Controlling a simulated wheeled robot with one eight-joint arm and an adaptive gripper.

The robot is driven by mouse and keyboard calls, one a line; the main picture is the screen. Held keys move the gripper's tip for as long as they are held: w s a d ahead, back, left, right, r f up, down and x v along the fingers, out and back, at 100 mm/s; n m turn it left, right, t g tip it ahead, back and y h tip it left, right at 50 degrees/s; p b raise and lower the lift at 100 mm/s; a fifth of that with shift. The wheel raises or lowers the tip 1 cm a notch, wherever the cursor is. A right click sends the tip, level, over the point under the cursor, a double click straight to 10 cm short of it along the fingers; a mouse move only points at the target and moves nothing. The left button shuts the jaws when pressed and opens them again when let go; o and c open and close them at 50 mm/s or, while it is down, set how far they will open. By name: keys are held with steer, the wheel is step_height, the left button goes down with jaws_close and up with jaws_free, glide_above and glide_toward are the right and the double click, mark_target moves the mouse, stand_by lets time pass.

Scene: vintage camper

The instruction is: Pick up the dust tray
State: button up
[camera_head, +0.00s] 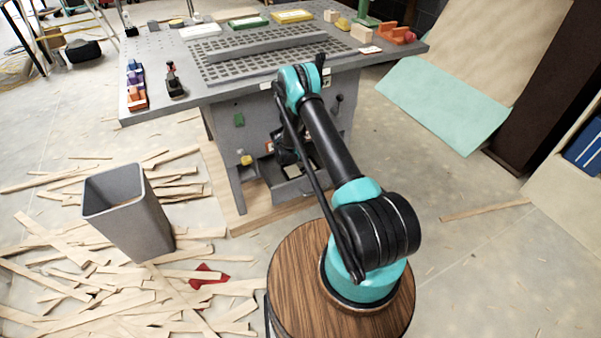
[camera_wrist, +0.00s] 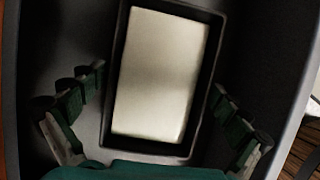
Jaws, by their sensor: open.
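The dust tray appears to be the rectangular black-rimmed tray (camera_wrist: 211,72) with a pale, bright inside, seen in the wrist view. It lies inside a grey open drawer (camera_wrist: 262,50). My gripper (camera_wrist: 158,82) is open above the drawer, with one finger on the left of the tray and the other on its right. I see no clear contact between the fingers and the tray. In the head view, my gripper (camera_head: 286,153) is low at the front of the workbench, over the open drawer (camera_head: 296,190), and my arm partly hides it.
The grey workbench (camera_head: 190,92) stands over the drawer, with small tools and colored cases on top. A grey bin (camera_head: 130,215) stands among scattered wood strips at left. A brown round-topped stool (camera_head: 295,285) is in front. The floor at right is mostly clear.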

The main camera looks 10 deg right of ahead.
steer(key=shift+f, duration=0.2)
steer(key=c, duration=0.9)
steer(key=shift+r, duration=0.2)
